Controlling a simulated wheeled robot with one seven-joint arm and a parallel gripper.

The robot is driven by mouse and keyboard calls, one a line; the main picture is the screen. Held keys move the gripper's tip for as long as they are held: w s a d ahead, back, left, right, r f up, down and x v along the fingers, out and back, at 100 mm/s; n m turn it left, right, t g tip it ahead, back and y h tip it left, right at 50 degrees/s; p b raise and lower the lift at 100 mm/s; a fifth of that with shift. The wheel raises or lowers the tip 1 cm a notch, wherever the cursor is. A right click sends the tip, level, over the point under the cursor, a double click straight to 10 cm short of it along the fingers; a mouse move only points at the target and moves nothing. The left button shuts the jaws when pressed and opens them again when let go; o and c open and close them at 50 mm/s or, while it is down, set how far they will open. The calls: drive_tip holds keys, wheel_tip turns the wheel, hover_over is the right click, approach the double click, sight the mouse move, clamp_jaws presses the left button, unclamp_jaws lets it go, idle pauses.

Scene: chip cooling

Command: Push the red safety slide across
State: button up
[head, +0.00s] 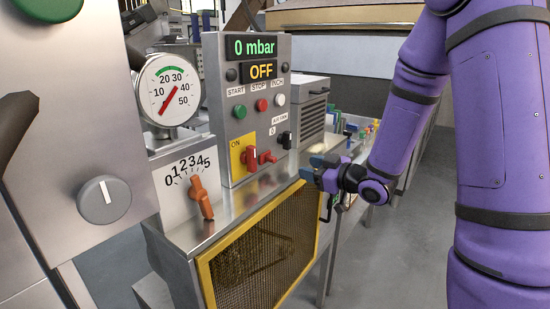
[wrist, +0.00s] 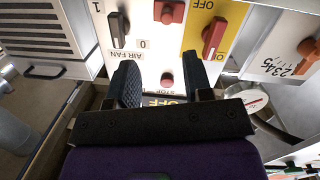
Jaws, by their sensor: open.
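The red safety slide (head: 268,157) is a small red piece on the grey control panel, just right of the red rotary switch (head: 250,157) on its yellow plate. In the wrist view the slide (wrist: 168,12) shows at the top edge, partly cut off, left of the red switch (wrist: 214,38). My gripper (head: 309,168) is open and empty, to the right of the slide and apart from it, near the worktop's right end. In the wrist view its two dark fingers (wrist: 163,82) point at the panel, with the red stop button showing between them.
A black AIR FAN switch (head: 286,140) sits right of the slide, close to my gripper. Start, stop and inch buttons are above. The display (head: 250,47) reads 0 mbar and OFF. An orange dial lever (head: 201,197) and yellow-framed mesh guard (head: 262,252) are at lower left.

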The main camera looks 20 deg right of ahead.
sight(275, 161)
drive_tip(key=w+a, duration=0.2)
drive_tip(key=w, duration=0.1)
drive_tip(key=w+a+y, duration=0.1)
drive_tip(key=w+a, duration=0.1)
drive_tip(key=w, duration=0.1)
drive_tip(key=w+a+f+y, duration=0.1)
drive_tip(key=w+a, duration=0.1)
drive_tip(key=w, duration=0.1)
drive_tip(key=shift+w+a+f, duration=0.1)
drive_tip(key=shift+w+a, duration=0.05)
drive_tip(key=shift+a, duration=0.25)
